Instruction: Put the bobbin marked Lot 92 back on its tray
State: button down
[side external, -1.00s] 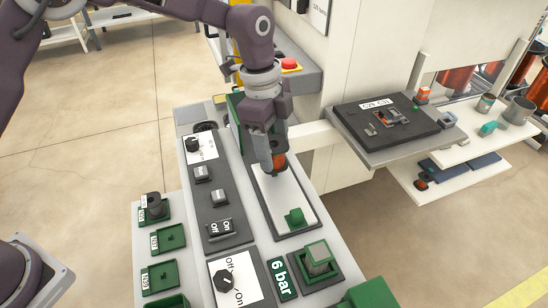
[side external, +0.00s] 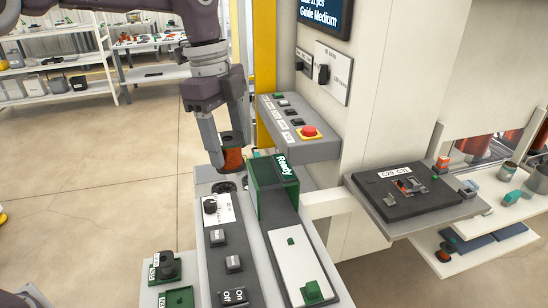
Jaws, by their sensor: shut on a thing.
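My gripper (side external: 232,148) is shut on a copper-orange bobbin (side external: 233,162) with a dark top. It holds the bobbin upright above the far end of the grey control panel, left of the green box marked Ready (side external: 274,184). No lot mark can be read on the bobbin. A small green tray (side external: 151,279) at the bottom left holds a dark bobbin (side external: 167,265). A second green tray (side external: 180,299) beside it looks empty and is cut by the lower edge. The tray labels are too small to read surely.
A dark round fitting (side external: 223,186) lies just below the bobbin. The panel has a knob (side external: 210,206) and switches (side external: 233,263). A white plate (side external: 296,262) with a green block (side external: 313,292) lies to the right. A red button (side external: 309,131) stands behind.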

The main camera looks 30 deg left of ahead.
jog(key=s+a+f, duration=0.3)
jog(key=s+a, duration=0.8)
jog(key=s, duration=0.3)
jog(key=shift+w+f, duration=0.2)
jog(key=shift+f, duration=16.85)
jog(key=shift+f, duration=0.95)
jog(key=shift+c, duration=1.9)
grip_release()
jog(key=shift+r, duration=0.1)
jog(key=shift+a+r, duration=0.2)
jog(key=shift+r, duration=1)
jog(key=shift+a+r, duration=0.15)
jog(key=shift+r, duration=1)
